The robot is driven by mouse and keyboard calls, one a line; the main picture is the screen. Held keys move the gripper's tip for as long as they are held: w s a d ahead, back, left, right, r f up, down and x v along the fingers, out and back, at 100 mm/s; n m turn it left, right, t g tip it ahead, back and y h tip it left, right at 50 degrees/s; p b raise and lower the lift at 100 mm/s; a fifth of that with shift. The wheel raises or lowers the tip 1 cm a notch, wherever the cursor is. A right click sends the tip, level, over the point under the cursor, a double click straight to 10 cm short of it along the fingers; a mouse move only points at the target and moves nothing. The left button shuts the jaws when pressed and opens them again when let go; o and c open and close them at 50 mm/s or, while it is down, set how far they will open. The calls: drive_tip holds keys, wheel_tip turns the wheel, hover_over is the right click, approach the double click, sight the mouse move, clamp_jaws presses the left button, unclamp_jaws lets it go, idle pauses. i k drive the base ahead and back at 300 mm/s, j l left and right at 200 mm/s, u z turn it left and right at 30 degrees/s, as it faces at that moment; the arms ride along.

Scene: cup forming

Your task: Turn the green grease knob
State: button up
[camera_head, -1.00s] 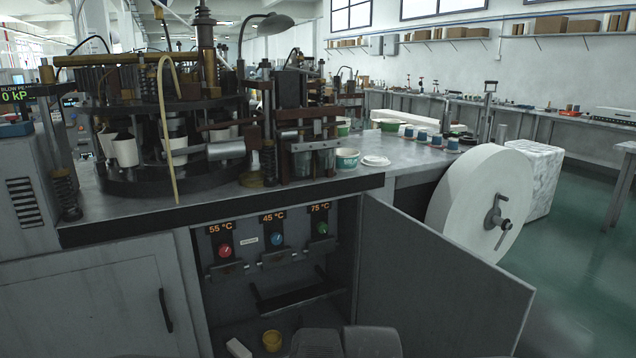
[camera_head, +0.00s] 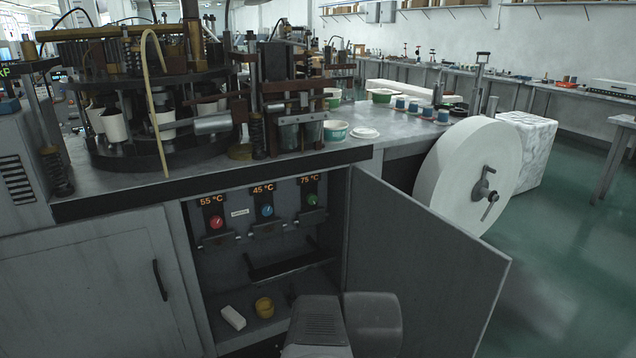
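The green grease knob (camera_head: 312,199) is on the right of three knobs inside the open cabinet, under a display reading 75 °C. A red knob (camera_head: 215,222) under 55 °C is on the left, and a blue knob (camera_head: 267,210) under 45 °C is in the middle. Grey parts of my arm show at the bottom centre, below and in front of the cabinet opening. My gripper's fingers are not visible. All three knobs are unobstructed.
The open cabinet door (camera_head: 425,265) stands to the right of the knobs. A dark bar (camera_head: 290,267) crosses below them. A yellow cup (camera_head: 264,307) and a white block (camera_head: 233,318) sit on the cabinet floor. A large paper roll (camera_head: 445,180) is farther right.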

sight(311, 199)
drive_tip(key=i+j+z, duration=0.1)
drive_tip(key=i+j, duration=0.15)
drive_tip(key=i, duration=0.3)
drive_tip(key=i+j+z, duration=0.1)
drive_tip(key=i+j, duration=0.15)
drive_tip(key=i, duration=0.25)
drive_tip(key=i+j+z, duration=0.1)
drive_tip(key=i+j, duration=0.2)
drive_tip(key=i, duration=0.2)
